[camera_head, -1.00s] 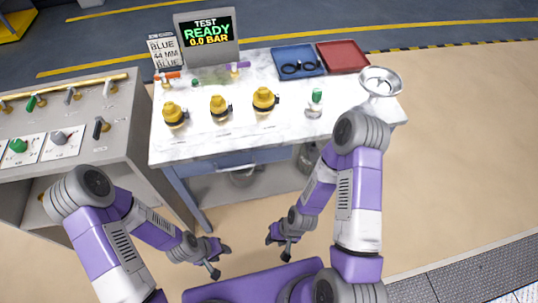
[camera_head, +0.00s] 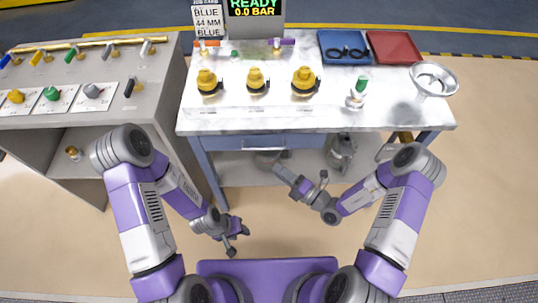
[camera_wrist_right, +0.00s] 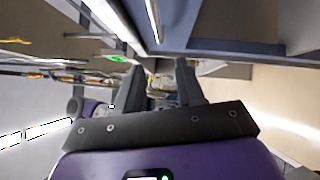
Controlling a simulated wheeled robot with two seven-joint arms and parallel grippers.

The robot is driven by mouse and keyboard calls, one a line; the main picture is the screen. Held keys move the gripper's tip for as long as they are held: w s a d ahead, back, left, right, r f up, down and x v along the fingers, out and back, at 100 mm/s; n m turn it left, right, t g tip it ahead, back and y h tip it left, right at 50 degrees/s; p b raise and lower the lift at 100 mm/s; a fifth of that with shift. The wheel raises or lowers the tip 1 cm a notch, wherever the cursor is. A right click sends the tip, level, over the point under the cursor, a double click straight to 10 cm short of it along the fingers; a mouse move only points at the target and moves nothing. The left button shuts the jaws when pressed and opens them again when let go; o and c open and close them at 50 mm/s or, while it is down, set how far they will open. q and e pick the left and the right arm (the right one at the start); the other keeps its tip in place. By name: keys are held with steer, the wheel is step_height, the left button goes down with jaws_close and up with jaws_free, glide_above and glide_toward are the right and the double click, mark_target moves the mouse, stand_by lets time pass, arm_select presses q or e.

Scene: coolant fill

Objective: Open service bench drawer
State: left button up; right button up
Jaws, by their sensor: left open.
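The service bench has a marble-look top (camera_head: 330,118) and a blue drawer (camera_head: 225,143) under its front edge. The drawer front looks flush with the frame, with a pale bar handle (camera_head: 263,149) across it. My right gripper (camera_head: 280,170) is just below and in front of the handle, apart from it in the head view. In the right wrist view its two fingers (camera_wrist_right: 157,75) stand apart with nothing seen between them. A pale bar near the top of that view may be the handle. My left gripper (camera_head: 240,240) is open and empty, low in front of the bench.
Yellow-capped fittings (camera_head: 256,80), a green-topped bottle (camera_head: 357,93), a blue tray (camera_head: 345,48), a red tray (camera_head: 392,47) and a metal funnel (camera_head: 433,80) are on the bench. A grey valve console (camera_head: 120,100) stands at left. The floor before the bench is clear.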

steer(key=w+a+r+m+t+h+b, duration=0.1)
steer(key=w+a, duration=0.3)
steer(key=w, duration=0.2)
steer(key=shift+w+r+m+t+b, duration=0.15)
steer(key=shift+w+m+t+b, duration=0.2)
steer(key=shift+m+t+b, duration=0.05)
steer(key=shift+c, duration=0.3)
jaws_close()
